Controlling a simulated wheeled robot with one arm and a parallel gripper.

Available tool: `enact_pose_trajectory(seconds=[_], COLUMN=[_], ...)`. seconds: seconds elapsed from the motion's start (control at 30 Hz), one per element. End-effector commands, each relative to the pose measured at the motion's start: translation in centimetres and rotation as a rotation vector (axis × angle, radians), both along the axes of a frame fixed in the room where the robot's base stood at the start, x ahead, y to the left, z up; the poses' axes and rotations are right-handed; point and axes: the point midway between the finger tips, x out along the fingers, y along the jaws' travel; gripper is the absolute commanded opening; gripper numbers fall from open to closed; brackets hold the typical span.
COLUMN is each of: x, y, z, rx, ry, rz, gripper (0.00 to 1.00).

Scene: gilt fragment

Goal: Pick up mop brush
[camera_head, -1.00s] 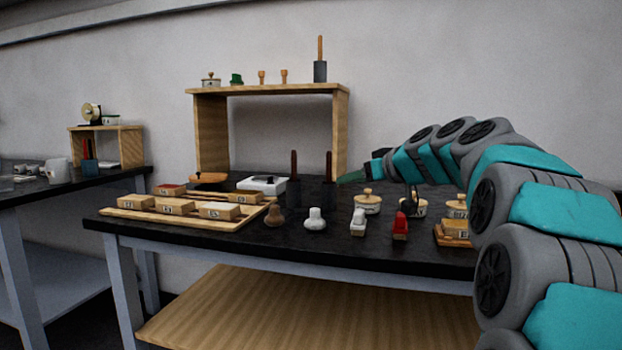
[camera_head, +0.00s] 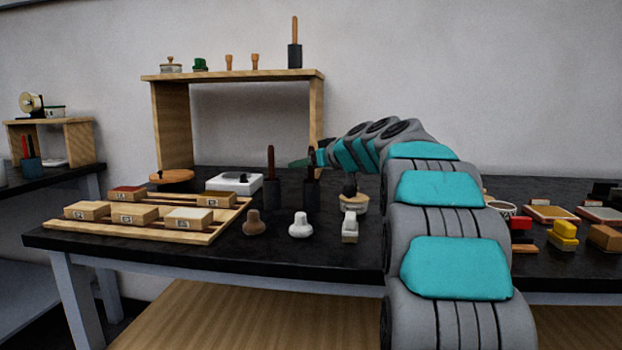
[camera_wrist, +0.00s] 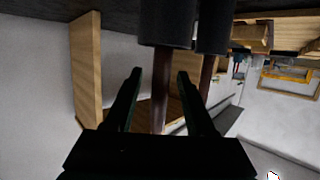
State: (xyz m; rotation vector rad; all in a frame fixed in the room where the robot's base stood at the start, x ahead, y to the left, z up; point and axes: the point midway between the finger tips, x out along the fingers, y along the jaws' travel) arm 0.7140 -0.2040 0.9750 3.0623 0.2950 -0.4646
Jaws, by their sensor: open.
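Two dark brown upright handles stand in dark cylinders on the black table; I take the right one for the mop brush (camera_head: 311,194), and no label confirms it. The other handle, in the left cylinder (camera_head: 270,194), stands apart from it. My gripper (camera_head: 316,157) reaches in from the right at the height of the right handle. In the wrist view, which looks upside down, my gripper (camera_wrist: 160,74) is open and the nearer handle (camera_wrist: 159,105) appears between its fingers. I cannot tell whether they touch. The brush's lower end is hidden in the cylinder.
A wooden shelf (camera_head: 170,125) stands behind, with an orange-handled stick in a grey cylinder (camera_head: 295,55) on top. A lidded pot (camera_head: 353,200), a white knob-shaped piece (camera_head: 300,226) and a brown one (camera_head: 254,224) are close by. A wooden rack (camera_head: 145,228) lies left.

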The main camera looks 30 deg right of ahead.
Motion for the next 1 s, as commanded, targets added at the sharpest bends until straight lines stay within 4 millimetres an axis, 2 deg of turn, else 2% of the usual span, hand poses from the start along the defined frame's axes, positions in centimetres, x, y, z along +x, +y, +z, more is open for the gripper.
enact_pose_trajectory(seconds=[0.3, 0.8, 1.0], x=[0.64, 0.63, 0.63], y=[0.08, 0.08, 0.08], z=[-0.21, -0.22, -0.22], rx=[0.002, 0.002, 0.002], ry=[-0.001, -0.001, -0.001], rz=[-0.001, -0.001, -0.001], gripper=[0.55, 0.00, 0.00])
